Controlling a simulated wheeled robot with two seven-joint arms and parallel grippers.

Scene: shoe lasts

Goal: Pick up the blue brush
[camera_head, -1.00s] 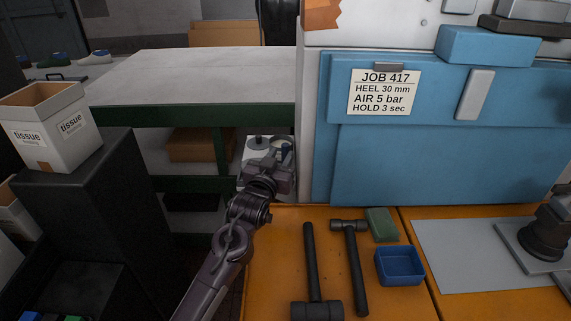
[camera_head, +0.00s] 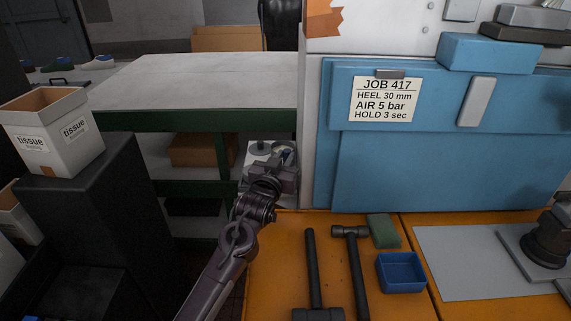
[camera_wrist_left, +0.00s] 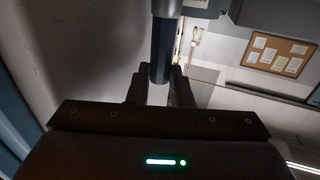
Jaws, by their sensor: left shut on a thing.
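My left gripper (camera_head: 278,168) is past the left end of the orange bench, in front of a small light stand. In the left wrist view, my left gripper (camera_wrist_left: 161,88) is shut on the dark blue handle of the blue brush (camera_wrist_left: 162,48). The handle extends upward in that picture to a paler grey part at the top edge. The brush's bristles cannot be made out. In the head view my gripper mostly hides the brush. My right gripper is not in view.
The light stand (camera_head: 258,158) bears a round dish and a grey knob-like item. Two hammers, a green block (camera_head: 384,231) and a blue tray (camera_head: 401,285) lie on the orange bench (camera_head: 283,256). A blue machine (camera_head: 440,170) stands behind. A tissue box (camera_head: 55,147) sits left.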

